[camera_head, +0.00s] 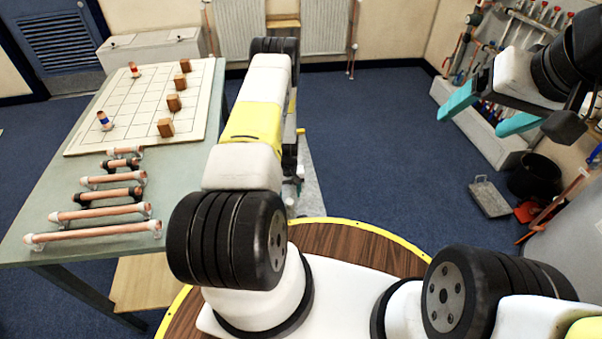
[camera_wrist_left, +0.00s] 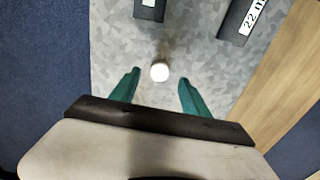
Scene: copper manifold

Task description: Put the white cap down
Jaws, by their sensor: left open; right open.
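The white cap (camera_wrist_left: 160,72) shows in the left wrist view as a small round white piece against a grey speckled surface (camera_wrist_left: 205,70). My left gripper (camera_wrist_left: 159,82) is open, its two teal fingers apart on either side of the cap's near side, with gaps between them and the cap. The cap seems to rest on the surface, though its height is hard to judge from above. In the head view my left arm hides the left gripper and the cap. My right gripper (camera_head: 490,112) is open and empty at the upper right, above the floor.
Dark blocks, one labelled "22 m" (camera_wrist_left: 250,18), lie beyond the cap. A wooden strip (camera_wrist_left: 285,65) borders the speckled surface at right. In the head view, a table (camera_head: 185,165) at left holds copper pipes (camera_head: 95,237) and a gridded board (camera_head: 150,88).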

